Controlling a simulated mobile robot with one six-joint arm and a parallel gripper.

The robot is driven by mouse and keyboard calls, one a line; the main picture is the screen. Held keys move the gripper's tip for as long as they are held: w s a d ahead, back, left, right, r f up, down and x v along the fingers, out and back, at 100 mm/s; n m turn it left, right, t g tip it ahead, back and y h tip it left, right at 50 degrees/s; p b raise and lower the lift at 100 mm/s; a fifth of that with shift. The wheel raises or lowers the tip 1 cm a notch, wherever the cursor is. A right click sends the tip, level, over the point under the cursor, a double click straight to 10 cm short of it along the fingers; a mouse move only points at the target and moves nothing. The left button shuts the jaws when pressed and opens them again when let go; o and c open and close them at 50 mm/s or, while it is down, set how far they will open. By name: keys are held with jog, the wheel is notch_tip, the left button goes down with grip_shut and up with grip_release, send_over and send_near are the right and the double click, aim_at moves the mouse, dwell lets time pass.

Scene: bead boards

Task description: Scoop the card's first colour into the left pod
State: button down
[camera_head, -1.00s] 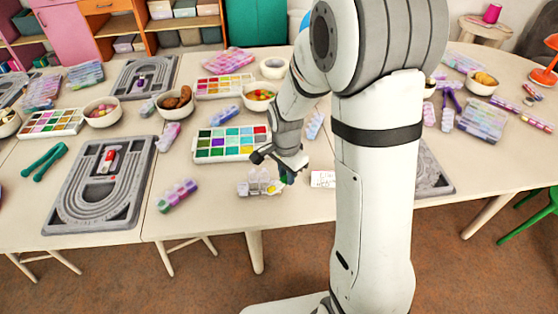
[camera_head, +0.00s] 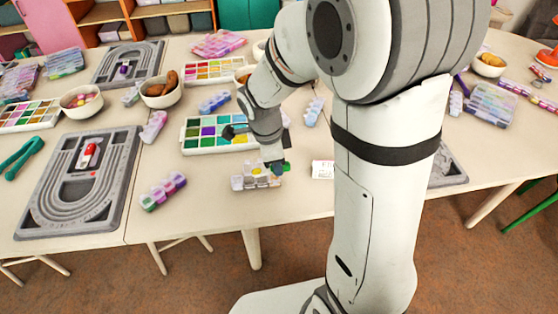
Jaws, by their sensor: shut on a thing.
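My gripper (camera_head: 275,166) points down over the right end of a row of small clear pods. It is shut on a small green-blue thing (camera_head: 286,168), perhaps a scoop; its shape is mostly hidden. The left pod (camera_head: 237,183) is pale and looks empty. The middle pod (camera_head: 257,171) shows some yellow. The right pod is partly behind my gripper. The white card (camera_head: 322,169) lies just right of the pods, partly cut off by my arm; its print is too small to read. A white bead tray (camera_head: 212,150) with green, teal and purple compartments stands behind, its right part hidden by my arm.
A pink-purple bead tube (camera_head: 163,190) lies left of the pods. A grey bead board (camera_head: 118,205) is farther left. A blue bead tube (camera_head: 214,102) and a bowl (camera_head: 162,96) stand behind. The table's front edge is close below the pods.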

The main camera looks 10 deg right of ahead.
jog(key=shift+a+f+b, duration=0.25)
jog(key=shift+f+b, duration=0.2)
jog(key=shift+f, duration=0.25)
jog(key=shift+a+r+h+p, duration=0.35)
jog(key=shift+r+h, duration=0.2)
jog(key=shift+h, duration=0.25)
jog(key=h+p, duration=0.1)
jog(key=a+r+h+p, duration=0.1)
jog(key=shift+r+h, duration=0.25)
jog(key=shift+h, duration=0.05)
jog(key=shift+d+f+b, duration=0.15)
jog(key=shift+f+b, duration=0.05)
jog(key=shift+b, duration=0.15)
jog(key=shift+w, duration=0.1)
jog(key=shift+a+r+h+b, duration=0.2)
jog(key=shift+r+h+b, duration=0.05)
jog(key=shift+h+b, duration=0.15)
jog(key=shift+a, duration=0.1)
